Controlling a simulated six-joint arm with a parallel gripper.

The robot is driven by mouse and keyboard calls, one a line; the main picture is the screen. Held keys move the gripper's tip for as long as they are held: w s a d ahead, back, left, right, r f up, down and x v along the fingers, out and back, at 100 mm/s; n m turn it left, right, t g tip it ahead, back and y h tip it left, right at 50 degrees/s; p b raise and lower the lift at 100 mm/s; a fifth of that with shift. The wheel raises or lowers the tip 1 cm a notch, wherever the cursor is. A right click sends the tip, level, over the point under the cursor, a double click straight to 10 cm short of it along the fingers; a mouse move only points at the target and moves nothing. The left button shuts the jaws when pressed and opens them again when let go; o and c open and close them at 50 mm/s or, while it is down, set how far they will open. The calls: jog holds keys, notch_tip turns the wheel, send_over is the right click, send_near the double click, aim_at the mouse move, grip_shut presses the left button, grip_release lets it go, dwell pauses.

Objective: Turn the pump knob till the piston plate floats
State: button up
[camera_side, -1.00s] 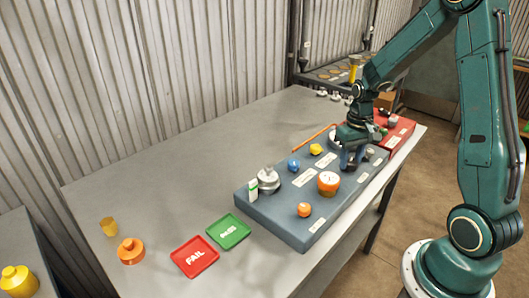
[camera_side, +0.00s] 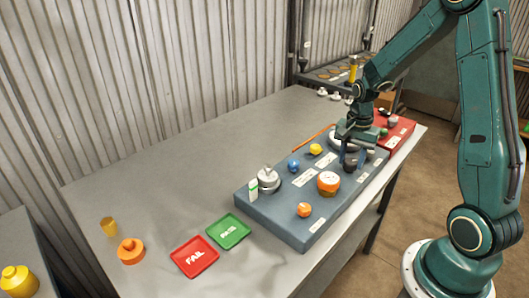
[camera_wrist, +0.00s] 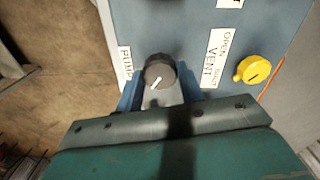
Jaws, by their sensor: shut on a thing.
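The pump knob (camera_wrist: 160,72) is dark and round with a white pointer line. It sits on the blue-grey panel (camera_wrist: 180,18) beside a label reading PUMP. My gripper (camera_wrist: 160,88) is shut on the knob, with a blue finger on each side of it. A silver disc with a short post (camera_side: 268,178) stands at the panel's left end and looks like the piston plate. I cannot tell whether it floats.
A yellow knob (camera_wrist: 253,70) is beside the VENT label. An orange-rimmed gauge (camera_side: 328,182), a blue knob (camera_side: 293,165) and an orange knob (camera_side: 304,210) are on the panel. Red FAIL (camera_side: 195,257) and green (camera_side: 229,231) trays lie left. The table's back left is clear.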

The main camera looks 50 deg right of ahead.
aim_at(351, 161)
jog(key=m, duration=0.3)
jog(key=shift+m, duration=2.4)
jog(key=o, duration=1)
jog(key=shift+r, duration=0.1)
notch_tip(351, 161, up, 14)
jog(key=shift+f, duration=0.15)
jog(key=shift+a, duration=0.1)
